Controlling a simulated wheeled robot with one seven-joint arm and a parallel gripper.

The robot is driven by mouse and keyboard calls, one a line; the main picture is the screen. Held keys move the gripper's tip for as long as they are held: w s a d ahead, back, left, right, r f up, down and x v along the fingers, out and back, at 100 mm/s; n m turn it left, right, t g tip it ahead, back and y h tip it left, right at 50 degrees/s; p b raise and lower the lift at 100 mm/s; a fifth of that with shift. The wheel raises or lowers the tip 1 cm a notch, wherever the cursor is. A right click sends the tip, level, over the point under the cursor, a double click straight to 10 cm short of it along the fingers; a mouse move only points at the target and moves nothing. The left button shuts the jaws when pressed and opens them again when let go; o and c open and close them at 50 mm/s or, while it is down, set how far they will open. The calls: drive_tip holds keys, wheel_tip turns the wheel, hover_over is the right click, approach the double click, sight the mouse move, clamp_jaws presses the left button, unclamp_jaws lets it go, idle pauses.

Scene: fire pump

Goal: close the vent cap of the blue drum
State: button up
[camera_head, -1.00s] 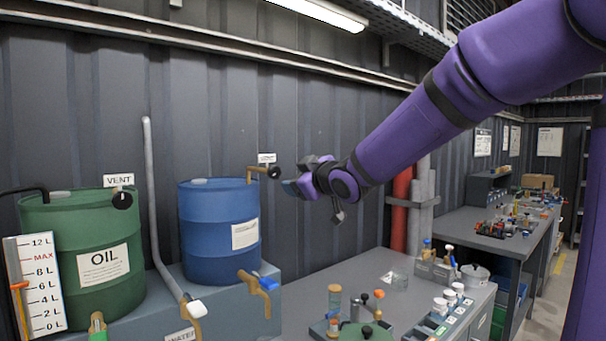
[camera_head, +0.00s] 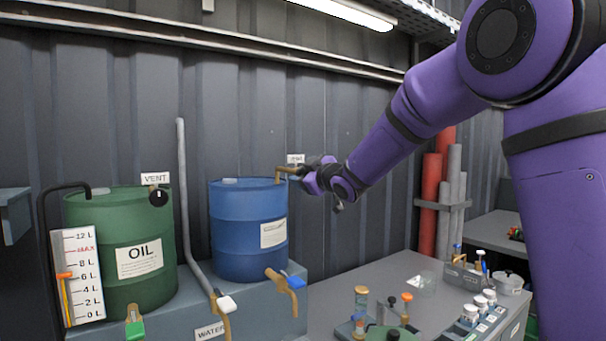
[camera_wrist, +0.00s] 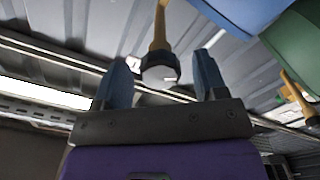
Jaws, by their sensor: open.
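The blue drum (camera_head: 232,243) stands on a grey bench box, with a brass vent pipe (camera_head: 283,169) rising from its top and bending right. In the wrist view the brass pipe (camera_wrist: 160,30) ends in a round dark cap (camera_wrist: 161,78) with a pale face and a short white mark. My gripper (camera_head: 310,180) is at the pipe's end in the head view and largely hides the cap there. In the wrist view my gripper (camera_wrist: 163,72) is open, one blue finger on each side of the cap, with visible gaps. The drum's edge (camera_wrist: 243,12) shows at upper right.
A green oil drum (camera_head: 115,260) with its own dark vent cap (camera_head: 159,197) stands left, beside a grey pipe (camera_head: 182,190). A blue-handled tap (camera_head: 290,281) sticks out below the blue drum. The corrugated wall is close behind. Bottles and small parts crowd the bench below.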

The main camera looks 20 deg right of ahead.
drive_tip(key=shift+w+a, duration=0.2)
drive_tip(key=shift+w, duration=0.35)
drive_tip(key=c, duration=0.9)
drive_tip(key=shift+c, duration=0.2)
